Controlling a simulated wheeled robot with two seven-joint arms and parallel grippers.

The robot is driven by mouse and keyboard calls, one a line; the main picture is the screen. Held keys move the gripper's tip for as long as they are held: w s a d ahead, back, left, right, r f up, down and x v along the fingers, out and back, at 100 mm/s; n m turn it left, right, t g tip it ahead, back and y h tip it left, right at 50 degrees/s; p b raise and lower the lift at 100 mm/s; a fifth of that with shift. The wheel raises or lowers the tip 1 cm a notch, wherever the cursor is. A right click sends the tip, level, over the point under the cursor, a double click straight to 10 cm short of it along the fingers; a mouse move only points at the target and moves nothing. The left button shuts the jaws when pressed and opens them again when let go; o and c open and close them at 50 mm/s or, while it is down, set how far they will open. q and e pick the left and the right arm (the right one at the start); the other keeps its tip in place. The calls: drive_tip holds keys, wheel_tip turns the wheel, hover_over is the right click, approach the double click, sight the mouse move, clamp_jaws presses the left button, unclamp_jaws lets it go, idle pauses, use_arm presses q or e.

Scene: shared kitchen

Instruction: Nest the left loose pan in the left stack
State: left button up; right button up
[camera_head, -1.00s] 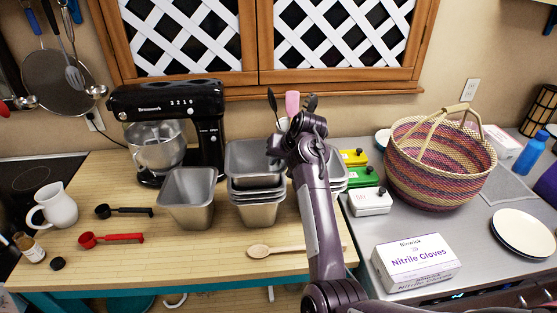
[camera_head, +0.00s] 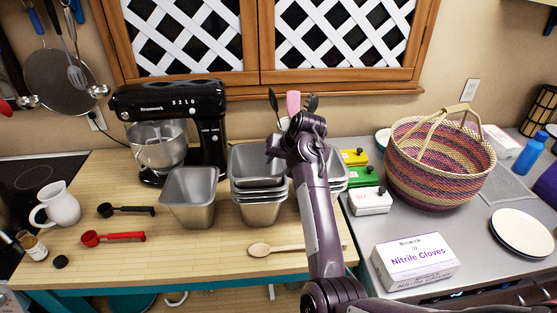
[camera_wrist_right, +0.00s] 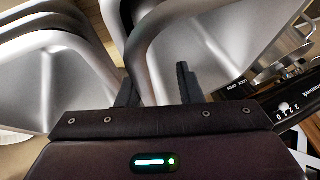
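A silver loose pan (camera_head: 188,200) stands upright on the wooden counter, left of the left stack (camera_head: 259,211) and apart from it. The stack has several nested rims; its top pan (camera_head: 252,163) rises above the others and looks slightly tilted. My right gripper (camera_head: 279,146) is at this top pan's right edge. In the right wrist view my right gripper (camera_wrist_right: 154,82) has its fingers apart, on either side of the rim of a pan (camera_wrist_right: 215,50), with a visible gap. The right stack (camera_head: 337,170) is mostly hidden behind my right arm. My left gripper is not in view.
A black stand mixer (camera_head: 210,125) stands behind the loose pan. A wooden spoon (camera_head: 260,249) lies in front of the stack. Red (camera_head: 100,239) and black (camera_head: 112,210) measuring scoops lie at left. A basket (camera_head: 440,170) and glove box (camera_head: 415,262) are at right.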

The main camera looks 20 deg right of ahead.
drive_tip(key=shift+s+f, duration=0.2)
drive_tip(key=shift+f, duration=0.35)
drive_tip(key=shift+s+d+r+p, duration=0.1)
drive_tip(key=shift+d+r+p, duration=0.1)
drive_tip(key=shift+r+p, duration=0.2)
drive_tip(key=p+v, duration=0.3)
drive_tip(key=shift+d+r, duration=0.1)
drive_tip(key=shift+r, duration=0.2)
drive_tip(key=v, duration=0.3)
drive_tip(key=shift+s+r, duration=0.15)
drive_tip(key=shift+r, duration=0.15)
drive_tip(key=shift+s+r, duration=0.15)
drive_tip(key=shift+r, duration=0.05)
drive_tip(key=shift+r, duration=0.1)
